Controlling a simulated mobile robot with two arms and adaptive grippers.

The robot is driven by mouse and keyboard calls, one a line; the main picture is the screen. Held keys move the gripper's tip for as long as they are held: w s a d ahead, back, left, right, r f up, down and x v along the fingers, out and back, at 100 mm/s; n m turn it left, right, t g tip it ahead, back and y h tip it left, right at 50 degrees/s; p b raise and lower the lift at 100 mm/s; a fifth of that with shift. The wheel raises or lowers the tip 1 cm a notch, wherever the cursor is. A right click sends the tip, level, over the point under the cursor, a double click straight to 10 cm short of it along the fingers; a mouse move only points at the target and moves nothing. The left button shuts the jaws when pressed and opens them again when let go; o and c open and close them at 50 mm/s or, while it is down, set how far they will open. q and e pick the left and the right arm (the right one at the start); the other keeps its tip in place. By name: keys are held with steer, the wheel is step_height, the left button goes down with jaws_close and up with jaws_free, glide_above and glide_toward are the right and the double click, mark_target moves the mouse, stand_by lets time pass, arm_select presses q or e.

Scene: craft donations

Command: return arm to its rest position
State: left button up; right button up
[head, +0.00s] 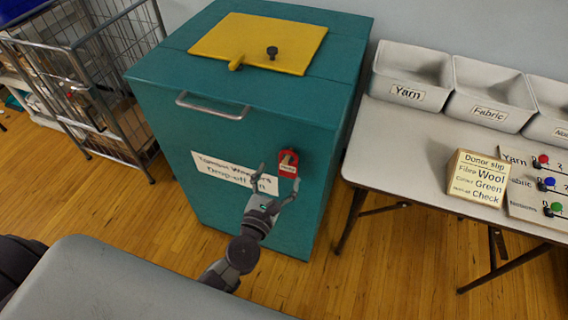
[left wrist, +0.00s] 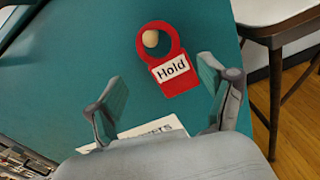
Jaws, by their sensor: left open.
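My left gripper (head: 279,183) is open and empty in front of the teal drop-off bin (head: 240,130). A red "Hold" tag (head: 288,163) hangs on the bin's front, just beyond the fingertips. In the left wrist view the red tag (left wrist: 181,88) hangs by its ring from a pale round knob (left wrist: 150,38), and the open left fingers (left wrist: 165,90) stand either side below it, apart from it. The white label (head: 226,170) on the bin is partly hidden by the gripper. My right gripper is in neither view.
A table (head: 400,150) at the right holds grey bins marked Yarn (head: 408,93) and Fabric (head: 488,113), a donor slip block (head: 478,180) and a board with coloured knobs (head: 535,200). A wire cage cart (head: 95,80) stands left. Wooden floor (head: 375,270) shows between bin and table.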

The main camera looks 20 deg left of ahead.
arm_select(q)
steer(key=s, duration=0.6)
steer(key=shift+s, duration=0.4)
steer(key=s+a+f+m+g+h+p, duration=0.15)
steer(key=s+f+m+g, duration=0.3)
steer(key=f+m, duration=0.8)
steer(key=s+f+m+g+p, duration=0.2)
steer(key=s+f+m+g, duration=0.25)
steer(key=f+m, duration=0.75)
steer(key=s+a+f+m+g, duration=0.2)
steer(key=s+f, duration=0.3)
steer(key=s, duration=0.3)
steer(key=s+a+f+m+g+y+p, duration=0.1)
steer(key=s+a+f+m+g, duration=0.1)
steer(key=s+f+m, duration=0.3)
steer(key=s+a+f+m+g+y, duration=0.1)
steer(key=s+a+f+m+g, duration=0.1)
steer(key=s+f+m+g, duration=0.2)
steer(key=s+f, duration=0.3)
steer(key=s, duration=0.4)
steer(key=shift+s+f, duration=0.15)
steer(key=shift+s, duration=0.1)
steer(key=shift+w, duration=0.1)
